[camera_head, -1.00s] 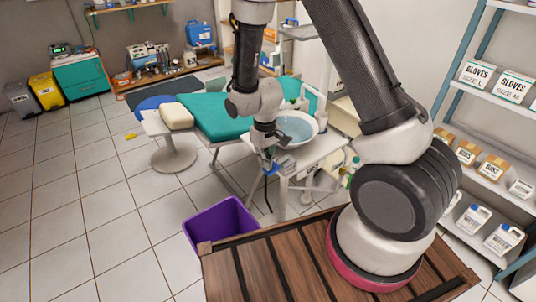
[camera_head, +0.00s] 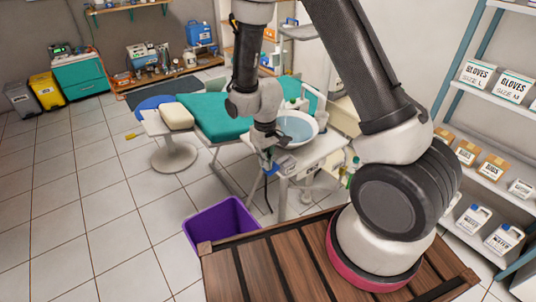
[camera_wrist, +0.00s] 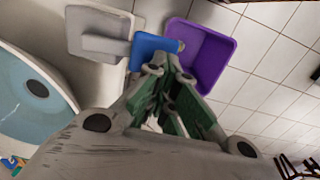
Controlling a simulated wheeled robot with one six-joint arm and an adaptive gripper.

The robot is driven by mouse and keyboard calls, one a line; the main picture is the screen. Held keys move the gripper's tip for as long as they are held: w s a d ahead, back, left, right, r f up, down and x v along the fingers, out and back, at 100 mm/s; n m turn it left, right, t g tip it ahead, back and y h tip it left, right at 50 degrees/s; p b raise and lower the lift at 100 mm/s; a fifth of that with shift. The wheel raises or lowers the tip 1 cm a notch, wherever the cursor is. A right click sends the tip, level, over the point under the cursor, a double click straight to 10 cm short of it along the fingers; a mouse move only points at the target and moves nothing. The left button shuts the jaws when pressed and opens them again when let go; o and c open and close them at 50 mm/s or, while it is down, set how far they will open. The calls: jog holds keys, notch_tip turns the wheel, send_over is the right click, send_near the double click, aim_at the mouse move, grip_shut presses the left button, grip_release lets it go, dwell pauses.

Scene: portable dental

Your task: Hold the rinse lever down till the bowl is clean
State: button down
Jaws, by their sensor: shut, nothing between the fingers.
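The rinse bowl (camera_head: 297,127) is white-rimmed with a light blue inside, on a white stand by the dental chair. In the wrist view the bowl (camera_wrist: 35,105) fills the left side, with a dark round spot inside. A blue lever (camera_wrist: 148,50) sticks out from a grey housing (camera_wrist: 97,30) beside the bowl. My gripper (camera_wrist: 172,62) is shut and empty, its fingertips at the lever's outer end; whether they touch it I cannot tell. In the head view my gripper (camera_head: 267,160) points down at the near left edge of the stand.
A purple bin (camera_head: 222,222) stands on the floor below; it also shows in the wrist view (camera_wrist: 205,45). The teal chair (camera_head: 213,112) is behind the stand, with a stool (camera_head: 174,145) at left. A supply shelf (camera_head: 490,160) stands at right.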

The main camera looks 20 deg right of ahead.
jog(key=shift+r, duration=0.9)
jog(key=shift+w+r, duration=0.1)
jog(key=shift+r, duration=0.25)
notch_tip(320, 180, up, 13)
jog(key=shift+a, duration=0.25)
jog(key=s+d+r+m+t, duration=0.3)
jog(key=s+d+r+t, duration=0.1)
jog(key=s+d+r, duration=1.2)
jog(key=s+r, duration=0.3)
jog(key=s, duration=0.2)
jog(key=shift+d+r+m, duration=0.15)
jog(key=shift+m, duration=0.15)
